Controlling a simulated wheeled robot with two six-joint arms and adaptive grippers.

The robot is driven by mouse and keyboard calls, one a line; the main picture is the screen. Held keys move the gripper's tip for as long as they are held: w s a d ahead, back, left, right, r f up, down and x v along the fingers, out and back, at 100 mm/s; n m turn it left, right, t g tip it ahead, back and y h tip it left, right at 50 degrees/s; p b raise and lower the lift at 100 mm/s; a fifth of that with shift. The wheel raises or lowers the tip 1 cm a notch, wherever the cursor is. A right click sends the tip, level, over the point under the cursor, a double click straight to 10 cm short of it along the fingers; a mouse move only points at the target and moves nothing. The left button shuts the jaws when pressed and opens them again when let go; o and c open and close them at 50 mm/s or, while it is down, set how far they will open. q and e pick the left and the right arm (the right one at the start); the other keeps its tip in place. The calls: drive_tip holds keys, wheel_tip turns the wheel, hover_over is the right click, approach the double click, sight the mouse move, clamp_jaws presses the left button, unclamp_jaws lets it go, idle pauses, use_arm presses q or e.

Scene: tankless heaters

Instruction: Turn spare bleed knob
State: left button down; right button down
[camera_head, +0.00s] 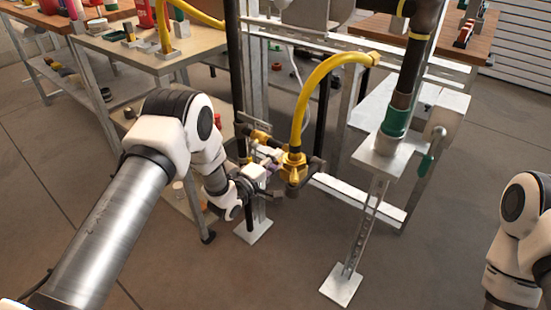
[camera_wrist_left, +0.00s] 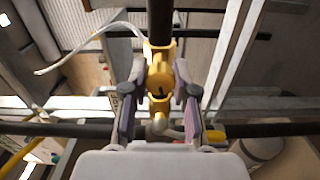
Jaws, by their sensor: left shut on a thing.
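A yellow fitting (camera_head: 293,165) sits at the foot of the yellow hose on the pipe stand in the head view. My left gripper (camera_head: 270,170) reaches it from the left, with its fingers at the fitting's near side. In the left wrist view, the fingers of my left gripper (camera_wrist_left: 158,95) stand on both sides of a yellow knob-like part (camera_wrist_left: 160,88), which I take to be the spare bleed knob. The gripper is shut on it. The contact faces are partly hidden. Only part of my right arm shows at the right edge; its gripper is out of view.
The yellow hose (camera_head: 315,88) arches up from the fitting to the right. A dark vertical pipe with a green collar (camera_head: 392,122) stands to the right. A workbench (camera_head: 160,60) with tools is at the upper left. The floor in front is clear.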

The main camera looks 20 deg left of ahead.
use_arm(q)
drive_tip(key=shift+n, duration=0.4)
drive_tip(key=c, duration=0.9)
unclamp_jaws()
drive_tip(key=v, duration=1.2)
